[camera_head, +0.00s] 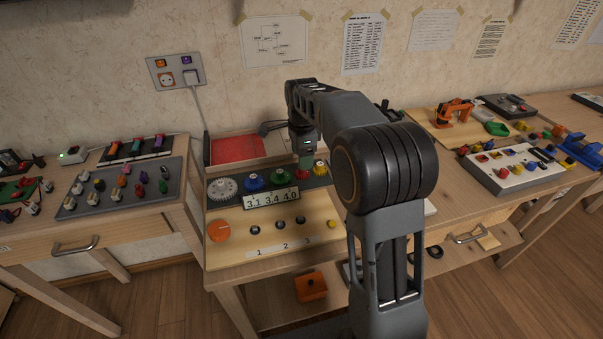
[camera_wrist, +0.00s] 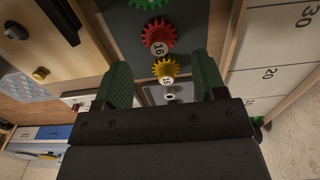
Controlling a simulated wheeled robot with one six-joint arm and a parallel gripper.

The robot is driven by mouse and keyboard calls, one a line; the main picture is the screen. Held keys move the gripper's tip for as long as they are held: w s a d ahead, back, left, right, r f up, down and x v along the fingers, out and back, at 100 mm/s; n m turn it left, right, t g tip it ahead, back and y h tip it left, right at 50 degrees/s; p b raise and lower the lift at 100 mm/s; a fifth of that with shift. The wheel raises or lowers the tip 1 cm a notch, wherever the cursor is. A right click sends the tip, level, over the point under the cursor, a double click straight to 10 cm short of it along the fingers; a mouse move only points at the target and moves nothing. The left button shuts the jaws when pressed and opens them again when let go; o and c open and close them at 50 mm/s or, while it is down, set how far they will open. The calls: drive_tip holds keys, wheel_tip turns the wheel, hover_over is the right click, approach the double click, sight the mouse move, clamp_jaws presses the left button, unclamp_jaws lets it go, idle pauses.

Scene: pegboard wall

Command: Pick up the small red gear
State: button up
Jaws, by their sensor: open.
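The small red gear (camera_wrist: 157,30) shows in the wrist view with a white "16" label at its hub, just beyond my fingertips. In the head view the red gear (camera_head: 303,175) sits on the dark strip of the gear board, partly hidden by my gripper (camera_head: 304,157). A yellow gear (camera_wrist: 165,68) is beside it, close to the red gear's rim. In the wrist view my gripper (camera_wrist: 163,75) has its two green fingers wide apart, with the yellow gear showing between them. It is empty and above the board.
A green gear (camera_head: 280,178), a blue gear (camera_head: 254,182) and a white gear (camera_head: 222,188) stand left of the red one. A red panel (camera_head: 238,150) lies behind. Other tables with parts stand on both sides.

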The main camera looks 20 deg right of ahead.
wheel_tip(320, 180, down, 5)
drive_tip(key=shift+f+b, duration=0.1)
drive_tip(key=shift+b, duration=0.75)
drive_tip(key=shift+s, duration=0.1)
drive_tip(key=c, duration=1)
drive_tip(key=shift+r, duration=0.25)
